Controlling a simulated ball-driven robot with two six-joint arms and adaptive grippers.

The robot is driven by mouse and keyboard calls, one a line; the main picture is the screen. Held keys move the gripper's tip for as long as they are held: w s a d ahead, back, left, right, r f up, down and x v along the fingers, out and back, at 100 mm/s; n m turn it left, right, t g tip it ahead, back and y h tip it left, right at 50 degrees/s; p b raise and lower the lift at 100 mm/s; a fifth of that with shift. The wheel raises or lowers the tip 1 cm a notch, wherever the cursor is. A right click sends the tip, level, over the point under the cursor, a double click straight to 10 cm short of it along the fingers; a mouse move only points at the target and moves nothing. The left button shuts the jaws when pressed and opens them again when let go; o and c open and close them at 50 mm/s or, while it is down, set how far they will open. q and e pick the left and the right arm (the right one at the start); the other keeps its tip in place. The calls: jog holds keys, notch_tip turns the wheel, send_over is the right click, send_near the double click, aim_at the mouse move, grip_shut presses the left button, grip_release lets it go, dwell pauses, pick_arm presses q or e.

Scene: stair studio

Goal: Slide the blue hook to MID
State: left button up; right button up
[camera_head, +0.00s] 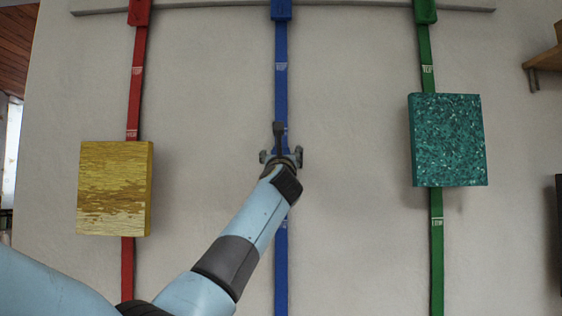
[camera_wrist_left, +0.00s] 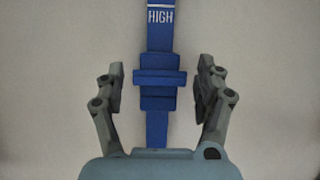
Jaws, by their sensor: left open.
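The blue hook (camera_wrist_left: 157,78) shows in the left wrist view as a blue block with a wider crossbar, on the blue rail (camera_head: 281,95). The word HIGH is printed on the rail just above it in that view. My left gripper (camera_head: 281,156) is open, with one finger on each side of the hook and a visible gap at both sides. It also shows in the left wrist view (camera_wrist_left: 160,85). In the head view the gripper and wrist mostly hide the hook. Labels at mid-height on the blue rail cannot be read. My right gripper is out of view.
A yellow panel (camera_head: 114,188) hangs on the red rail (camera_head: 135,98) at the left. A speckled teal panel (camera_head: 447,140) hangs on the green rail (camera_head: 437,260) at the right. A wooden shelf (camera_head: 545,57) is at the far right. The wall beside the blue rail is clear.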

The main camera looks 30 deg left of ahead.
pick_arm(q)
jog(key=v, duration=1.1)
jog(key=shift+s, duration=0.2)
